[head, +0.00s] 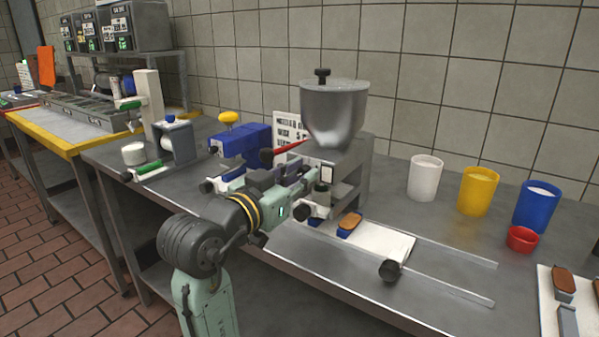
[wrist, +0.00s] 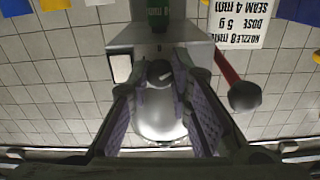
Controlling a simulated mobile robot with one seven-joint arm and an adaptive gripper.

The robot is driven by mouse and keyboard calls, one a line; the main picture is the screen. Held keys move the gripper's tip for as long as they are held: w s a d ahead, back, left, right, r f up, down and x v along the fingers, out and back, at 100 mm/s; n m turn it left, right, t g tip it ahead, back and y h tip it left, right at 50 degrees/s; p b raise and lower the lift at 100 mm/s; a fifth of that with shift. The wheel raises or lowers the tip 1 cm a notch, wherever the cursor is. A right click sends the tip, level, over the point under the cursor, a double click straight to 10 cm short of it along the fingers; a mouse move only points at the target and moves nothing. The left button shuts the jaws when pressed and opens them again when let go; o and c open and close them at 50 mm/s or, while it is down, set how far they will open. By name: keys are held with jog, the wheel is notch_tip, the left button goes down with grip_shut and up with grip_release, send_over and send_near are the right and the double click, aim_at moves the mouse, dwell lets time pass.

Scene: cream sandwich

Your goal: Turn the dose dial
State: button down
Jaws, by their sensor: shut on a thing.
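The dose dial (wrist: 160,72), a small dark round knob with a pale mark, sits on the grey face of the filling machine (wrist: 188,42) in the wrist view. My gripper (wrist: 163,78) has its purple-padded fingers on either side of the dial, shut on it. In the head view my gripper (head: 308,174) reaches the front of the machine (head: 352,165) below its steel hopper (head: 335,115). The dial is hidden there behind my fingers. A sign (wrist: 240,22) reading nozzle 8 mm, dose 5 g, seam 4 mm appears upside down in the wrist view.
A red lever (head: 290,147) with a black knob (wrist: 245,96) sticks out close beside my fingers. White (head: 425,178), yellow (head: 478,191) and blue (head: 536,207) cups stand right.

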dwell(0.4)
jog(key=c, duration=1.4)
grip_release()
jog(key=shift+c, duration=0.2)
jog(key=v, duration=1.2)
